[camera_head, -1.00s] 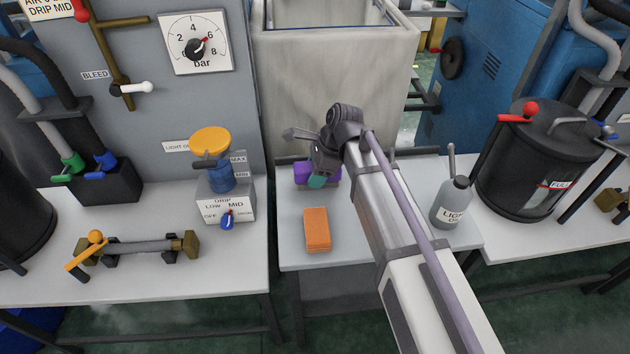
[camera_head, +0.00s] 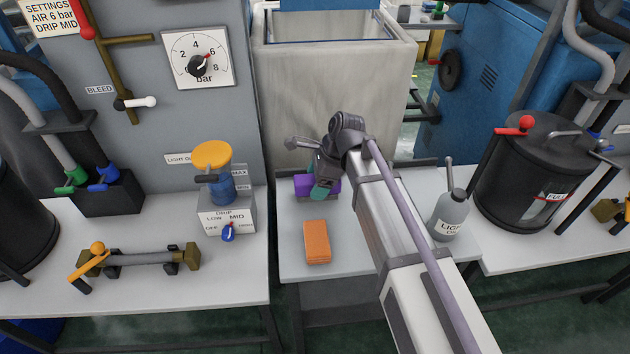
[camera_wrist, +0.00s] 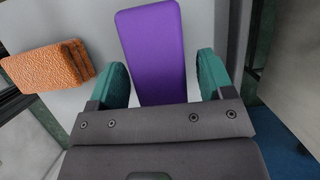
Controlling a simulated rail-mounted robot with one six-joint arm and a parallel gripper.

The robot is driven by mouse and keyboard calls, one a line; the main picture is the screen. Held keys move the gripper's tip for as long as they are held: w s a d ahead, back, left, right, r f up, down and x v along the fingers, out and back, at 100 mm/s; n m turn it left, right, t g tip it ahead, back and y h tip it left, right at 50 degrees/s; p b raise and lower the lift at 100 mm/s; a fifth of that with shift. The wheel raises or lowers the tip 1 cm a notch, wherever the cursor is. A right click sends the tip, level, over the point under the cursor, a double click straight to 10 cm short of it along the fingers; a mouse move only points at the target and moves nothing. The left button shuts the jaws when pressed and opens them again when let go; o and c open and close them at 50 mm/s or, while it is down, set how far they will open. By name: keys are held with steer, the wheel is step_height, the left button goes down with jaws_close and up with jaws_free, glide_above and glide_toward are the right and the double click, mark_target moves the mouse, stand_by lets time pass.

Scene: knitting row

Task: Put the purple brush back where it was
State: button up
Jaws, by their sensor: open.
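The purple brush (camera_head: 303,184) is at the back of the middle table in the head view, partly hidden by my gripper. In the wrist view the purple brush (camera_wrist: 153,45) shows its flat purple face, its near end between my two teal fingers. My gripper (camera_wrist: 163,80) is open, with one finger on each side of the brush and a visible gap on both sides. In the head view my gripper (camera_head: 321,188) is at the brush. Whether the brush rests directly on the tabletop is hard to tell.
An orange sponge-like block (camera_head: 317,242) lies in front of the brush; it also shows in the wrist view (camera_wrist: 48,66). A grey oil bottle (camera_head: 453,215) stands at the right of the middle table (camera_head: 290,265). A large pale bin (camera_head: 330,95) stands behind the table.

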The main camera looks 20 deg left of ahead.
steer(key=p+v, duration=0.8)
steer(key=v, duration=0.3)
steer(key=shift+p, duration=0.4)
steer(key=shift+f, duration=0.15)
